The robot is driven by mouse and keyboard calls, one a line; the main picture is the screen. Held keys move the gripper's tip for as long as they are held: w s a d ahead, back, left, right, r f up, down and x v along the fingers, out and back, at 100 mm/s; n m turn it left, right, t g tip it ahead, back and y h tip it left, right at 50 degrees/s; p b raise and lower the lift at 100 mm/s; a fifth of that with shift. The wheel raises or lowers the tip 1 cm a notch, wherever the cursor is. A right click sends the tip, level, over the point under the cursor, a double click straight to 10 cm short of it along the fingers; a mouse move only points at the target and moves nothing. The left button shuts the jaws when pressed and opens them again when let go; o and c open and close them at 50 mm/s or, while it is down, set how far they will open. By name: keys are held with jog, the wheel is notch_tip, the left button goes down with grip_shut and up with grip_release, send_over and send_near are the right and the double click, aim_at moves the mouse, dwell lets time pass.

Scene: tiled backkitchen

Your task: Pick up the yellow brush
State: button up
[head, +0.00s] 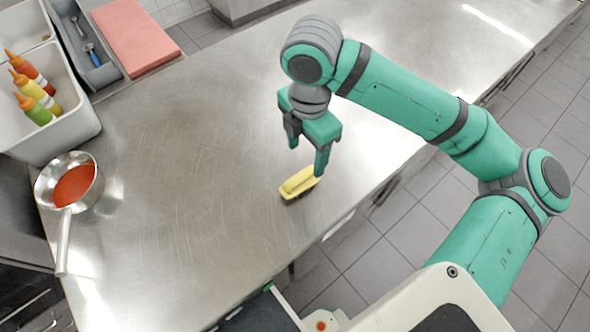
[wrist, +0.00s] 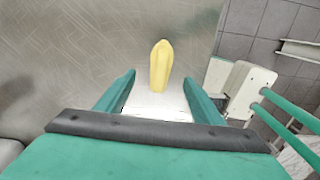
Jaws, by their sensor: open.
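The yellow brush (head: 299,182) lies on the steel counter near its front edge, with a dark strip along its underside in the head view. In the wrist view the brush (wrist: 160,66) stands lengthwise in the picture, beyond the fingertips and roughly midway between them. My gripper (head: 308,158) is above the counter, just over the brush in the head view. I cannot tell the exact height of the fingertips above the brush.
The steel counter (head: 190,150) is clear around the brush. A pan (head: 88,196) with red sauce stands at the left. A white bin (head: 75,125) holds several bottles. A grey tray (head: 80,50) and a red board (head: 136,36) lie at the back left. The counter's front edge is close to the brush.

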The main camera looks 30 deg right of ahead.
aim_at(303, 174)
jog(key=f, duration=0.3)
jog(key=shift+s+f, duration=0.3)
jog(key=shift+f, duration=0.1)
jog(key=shift+a+f, duration=0.4)
jog(key=shift+f, duration=0.45)
jog(key=shift+d+f, duration=0.1)
jog(key=shift+f, duration=2)
jog(key=shift+w, duration=0.1)
jog(key=c, duration=1.2)
